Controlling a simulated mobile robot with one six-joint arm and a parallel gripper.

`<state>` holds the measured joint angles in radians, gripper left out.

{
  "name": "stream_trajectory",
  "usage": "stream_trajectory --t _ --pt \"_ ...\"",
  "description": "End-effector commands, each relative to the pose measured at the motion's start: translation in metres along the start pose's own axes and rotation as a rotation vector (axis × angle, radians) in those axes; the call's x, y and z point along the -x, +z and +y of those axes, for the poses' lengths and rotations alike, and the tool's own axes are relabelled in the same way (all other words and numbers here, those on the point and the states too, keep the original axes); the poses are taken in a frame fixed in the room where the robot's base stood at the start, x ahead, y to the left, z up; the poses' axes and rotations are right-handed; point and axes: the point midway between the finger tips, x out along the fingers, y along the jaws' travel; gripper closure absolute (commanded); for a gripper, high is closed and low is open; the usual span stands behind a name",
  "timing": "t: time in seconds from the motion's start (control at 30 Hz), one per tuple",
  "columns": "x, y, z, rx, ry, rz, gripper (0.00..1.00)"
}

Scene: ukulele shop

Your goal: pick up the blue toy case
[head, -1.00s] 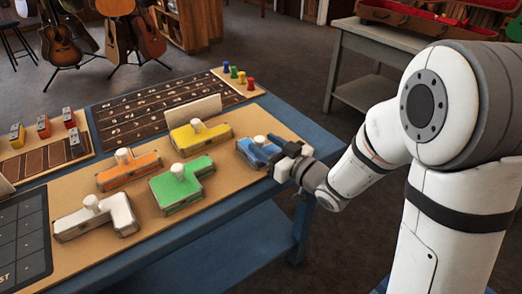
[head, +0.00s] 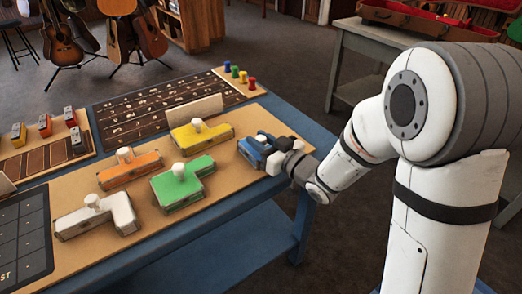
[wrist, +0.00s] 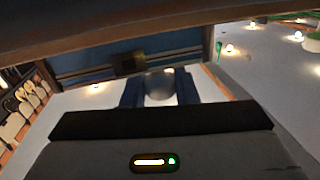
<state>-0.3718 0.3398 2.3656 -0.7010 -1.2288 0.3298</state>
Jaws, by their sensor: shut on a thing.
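The blue toy case (head: 249,151) is at the right end of the tan board, near the table's right edge. A pale knob (head: 261,138) stands on top of it. My gripper (head: 266,144) reaches in from the right and is shut on the case at its knob, hiding part of it. I cannot tell whether the case is clear of the board. In the wrist view, the case's blue side (wrist: 85,70) with a dark latch fills the upper part, and the knob (wrist: 160,86) shows between my fingers.
Yellow (head: 200,138), orange (head: 128,172), green (head: 182,187) and white (head: 97,217) cases lie on the tan board (head: 215,225) to the left. An upright card (head: 194,108) stands behind the yellow one. Small coloured pegs (head: 243,78) are at the back. Board space in front is bare.

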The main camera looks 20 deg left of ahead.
Motion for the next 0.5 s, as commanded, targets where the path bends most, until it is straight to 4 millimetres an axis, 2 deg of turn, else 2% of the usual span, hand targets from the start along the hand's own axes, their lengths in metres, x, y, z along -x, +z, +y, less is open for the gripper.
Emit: stream_trajectory --t 0.1,0.37,0.5 --pt "0.000 0.000 0.000 0.000 0.001 0.000 1.00" --pt "0.000 -0.001 0.001 0.000 0.001 0.001 1.00" --pt "0.000 -0.017 0.000 0.002 0.001 0.003 1.00"
